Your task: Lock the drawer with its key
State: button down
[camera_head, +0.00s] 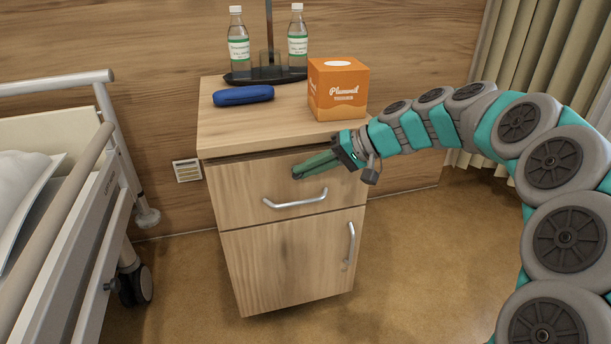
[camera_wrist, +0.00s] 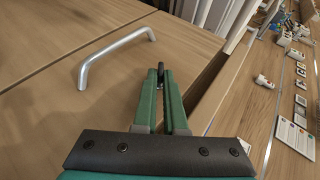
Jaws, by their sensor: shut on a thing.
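The bedside cabinet's wooden drawer (camera_head: 232,190) has a curved metal handle (camera_head: 295,201), and its front looks flush with the cabinet. In the wrist view the drawer front (camera_wrist: 65,125) fills the left side, with its handle (camera_wrist: 118,56) above left of my fingers. My gripper (camera_head: 297,173) is at the upper part of the drawer front, above the handle. In the wrist view my gripper (camera_wrist: 161,78) is shut on a small dark piece, apparently the key (camera_wrist: 160,70), mostly hidden between the fingertips. The lock is hidden; I cannot tell whether the key is in it.
On the cabinet top (camera_head: 222,133) are a blue case (camera_head: 243,95), an orange tissue box (camera_head: 338,90) and a dark tray with two bottles (camera_head: 238,45). Below the drawer is a door (camera_head: 285,265). A railed bed (camera_head: 75,205) stands at left; floor at right is clear.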

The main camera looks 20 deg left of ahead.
jog(key=y+b, duration=0.1)
jog(key=f+m+g+y, duration=0.1)
jog(key=y, duration=0.1)
jog(key=shift+w+d+b, duration=0.15)
jog(key=shift+d+b, duration=0.05)
jog(key=shift+b, duration=0.2)
jog(key=shift+f+m+g+y+b, duration=0.15)
jog(key=shift+m+g+y+b, duration=0.15)
jog(key=shift+y, duration=0.55)
jog(key=shift+f+m+g+y+b, duration=0.2)
jog(key=shift+m+y+b, duration=0.15)
jog(key=shift+y, duration=0.5)
jog(key=c, duration=1)
grip_release()
jog(key=shift+d, duration=0.1)
jog(key=d, duration=0.2)
jog(key=w+d, duration=0.1)
jog(key=d, duration=0.4)
jog(key=shift+w+d, duration=0.15)
jog(key=shift+d, duration=0.15)
